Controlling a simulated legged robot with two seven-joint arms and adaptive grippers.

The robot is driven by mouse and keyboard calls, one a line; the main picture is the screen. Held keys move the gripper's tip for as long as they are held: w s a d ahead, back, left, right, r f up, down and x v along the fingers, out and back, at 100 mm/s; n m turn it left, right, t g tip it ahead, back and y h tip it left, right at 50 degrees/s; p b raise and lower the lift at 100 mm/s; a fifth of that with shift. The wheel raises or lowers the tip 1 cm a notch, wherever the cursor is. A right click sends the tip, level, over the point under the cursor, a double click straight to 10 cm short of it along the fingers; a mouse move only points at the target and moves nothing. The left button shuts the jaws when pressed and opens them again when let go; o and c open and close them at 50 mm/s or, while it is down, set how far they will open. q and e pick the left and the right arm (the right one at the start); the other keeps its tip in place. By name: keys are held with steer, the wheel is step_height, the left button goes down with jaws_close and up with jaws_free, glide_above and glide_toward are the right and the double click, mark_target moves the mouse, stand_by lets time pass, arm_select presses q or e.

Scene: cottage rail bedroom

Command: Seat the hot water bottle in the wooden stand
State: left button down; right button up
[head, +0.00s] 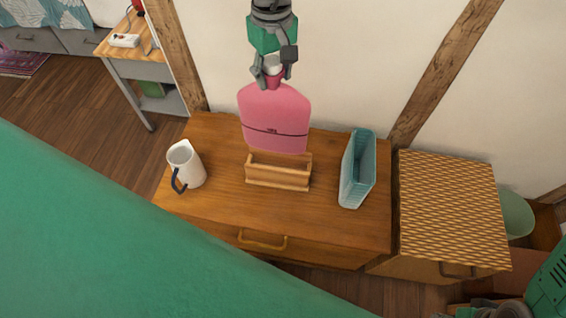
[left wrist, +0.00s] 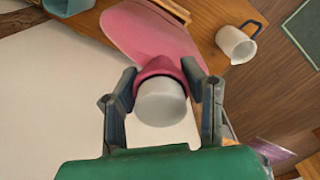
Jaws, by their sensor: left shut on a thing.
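A pink hot water bottle (head: 275,118) hangs upright below my left gripper (head: 273,72), its white cap at the top. In the left wrist view my left gripper (left wrist: 164,98) is shut around the pink neck just below the white cap (left wrist: 160,104). The wooden stand (head: 279,172) is an open box on the dresser top. In the head view the bottle's lower edge shows at the stand's back rim; I cannot tell whether it is above, behind or touching it. A green gripper part of my right arm (head: 545,290) shows at the lower right corner, its fingertips not clear.
A white jug (head: 186,164) with a dark handle stands left of the stand on the wooden dresser (head: 215,205). A teal basket (head: 357,172) stands to the right. A woven-topped cabinet (head: 450,205) adjoins on the right. The wall is close behind.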

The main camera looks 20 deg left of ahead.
mark_target(280, 115)
arm_select(q)
steer(key=shift+w+d+r, duration=0.3)
steer(key=shift+w+d, duration=0.05)
steer(key=shift+w, duration=0.05)
steer(key=shift+w+d+f+n, duration=0.15)
steer(key=shift+d+n, duration=0.05)
steer(key=shift+n, duration=0.1)
steer(key=f, duration=0.4)
steer(key=f+b, duration=0.1)
steer(key=f, duration=0.3)
steer(key=a+f+b, duration=0.1)
steer(key=f, duration=0.3)
steer(key=shift+a+f, duration=0.1)
steer(key=shift+f, duration=0.1)
steer(key=shift+d+f, duration=0.45)
steer(key=shift+f, duration=0.15)
step_height(280, 115, down, 4)
steer(key=shift+r+b, duration=0.25)
steer(key=shift+b, duration=0.2)
steer(key=shift+a+f, duration=0.1)
steer(key=shift+f, duration=0.2)
steer(key=shift+a, duration=0.2)
arm_select(e)
steer(key=f, duration=0.3)
steer(key=shift+w+d, duration=0.15)
steer(key=shift+w, duration=0.1)
